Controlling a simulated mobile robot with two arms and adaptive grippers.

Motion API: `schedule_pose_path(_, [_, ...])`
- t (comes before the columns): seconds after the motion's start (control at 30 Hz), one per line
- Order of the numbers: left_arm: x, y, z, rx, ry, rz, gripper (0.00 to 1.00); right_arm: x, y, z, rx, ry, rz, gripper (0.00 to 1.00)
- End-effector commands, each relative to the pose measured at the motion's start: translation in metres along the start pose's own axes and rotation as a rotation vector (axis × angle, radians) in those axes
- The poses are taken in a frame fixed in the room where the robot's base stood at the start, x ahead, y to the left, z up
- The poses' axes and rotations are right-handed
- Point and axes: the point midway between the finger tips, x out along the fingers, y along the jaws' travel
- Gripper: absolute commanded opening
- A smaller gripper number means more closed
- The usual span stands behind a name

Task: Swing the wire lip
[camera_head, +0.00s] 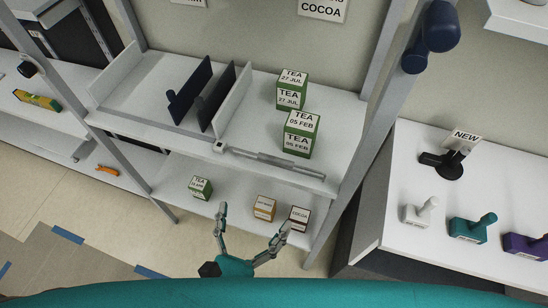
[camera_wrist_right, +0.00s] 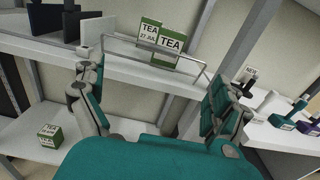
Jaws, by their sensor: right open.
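The wire lip (camera_head: 270,160) is a thin grey rail along the front edge of the middle shelf, on its right part. In the right wrist view the wire lip (camera_wrist_right: 150,48) runs across in front of the tea boxes, above the shelf edge. Two green tea boxes (camera_head: 291,91) (camera_head: 301,134) stand on the shelf behind it. My right gripper (camera_head: 254,216) is open and empty, nearer the camera than the shelf front and apart from the lip. In its wrist view the fingers (camera_wrist_right: 155,85) are spread wide below the lip. My left gripper is not in view.
Dark dividers (camera_head: 190,91) stand on the middle shelf's left part. The lower shelf (camera_head: 178,169) holds a green tea box (camera_head: 200,187), an orange box (camera_head: 264,208) and a cocoa box (camera_head: 299,218). A grey post bounds the right side. A white counter (camera_head: 400,165) with tampers stands beyond it.

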Motion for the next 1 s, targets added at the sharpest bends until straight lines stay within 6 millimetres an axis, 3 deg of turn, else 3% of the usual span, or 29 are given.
schedule_pose_path(0.5, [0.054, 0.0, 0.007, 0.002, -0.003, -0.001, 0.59, 0.112, 0.0, -0.005, 0.001, -0.003, 0.0, 1.0])
schedule_pose_path(0.7, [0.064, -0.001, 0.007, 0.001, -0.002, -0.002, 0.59, 0.137, 0.0, -0.004, -0.001, 0.0, 0.0, 1.0])
schedule_pose_path(1.0, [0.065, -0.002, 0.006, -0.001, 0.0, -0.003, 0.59, 0.144, 0.0, -0.001, -0.001, 0.002, 0.001, 1.0])
